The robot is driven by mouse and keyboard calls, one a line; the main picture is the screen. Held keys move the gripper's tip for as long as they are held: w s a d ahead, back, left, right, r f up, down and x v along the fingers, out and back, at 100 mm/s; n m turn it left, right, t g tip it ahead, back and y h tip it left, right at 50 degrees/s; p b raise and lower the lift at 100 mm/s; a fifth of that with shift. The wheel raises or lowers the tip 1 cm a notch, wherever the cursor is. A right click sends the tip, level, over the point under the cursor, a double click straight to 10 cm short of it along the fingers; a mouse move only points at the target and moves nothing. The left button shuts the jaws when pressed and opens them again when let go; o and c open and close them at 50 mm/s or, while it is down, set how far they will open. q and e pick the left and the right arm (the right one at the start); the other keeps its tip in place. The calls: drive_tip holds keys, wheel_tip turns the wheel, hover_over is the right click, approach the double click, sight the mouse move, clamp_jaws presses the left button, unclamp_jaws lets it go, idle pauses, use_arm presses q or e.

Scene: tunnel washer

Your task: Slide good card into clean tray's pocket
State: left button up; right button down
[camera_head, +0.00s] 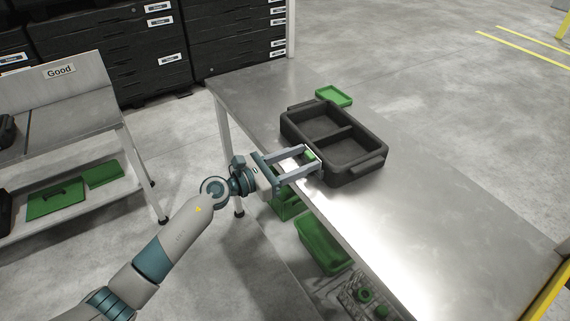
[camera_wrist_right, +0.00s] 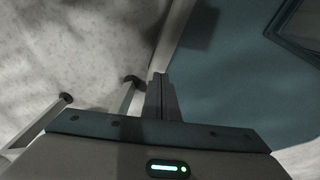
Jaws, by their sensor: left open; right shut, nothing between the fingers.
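A dark two-compartment tray (camera_head: 368,172) stands on the metal table, with both compartments looking empty. My left gripper (camera_head: 314,160) is open at the tray's near-left wall, its fingers pointing right toward it. A small green piece (camera_head: 310,155) shows between the fingertips; I cannot tell what it is or whether it touches them. No pocket on the tray can be made out. My right gripper (camera_wrist_right: 160,97) is shut and empty in the right wrist view.
A small green tray (camera_head: 334,96) lies behind the dark tray on the metal table (camera_head: 440,215). Green bins (camera_head: 322,245) and a wire basket (camera_head: 362,297) sit below the table's near edge. Dark drawer cabinets (camera_head: 110,45) stand behind. The table's right part is clear.

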use_arm(q)
drive_tip(key=b+v, duration=0.5)
drive_tip(key=v, duration=1.2)
drive_tip(key=shift+b, duration=0.35)
use_arm(e)
drive_tip(key=w+a+t+y, duration=0.1)
drive_tip(key=w+a+t, duration=0.2)
drive_tip(key=w, duration=1)
drive_tip(key=shift+w+a+f+t, duration=0.3)
drive_tip(key=shift+a+f, duration=0.1)
drive_tip(key=shift+a, duration=0.8)
use_arm(q)
drive_tip(key=shift+a+f, duration=0.15)
drive_tip(key=shift+a, duration=0.05)
use_arm(e)
drive_tip(key=shift+s, duration=0.1)
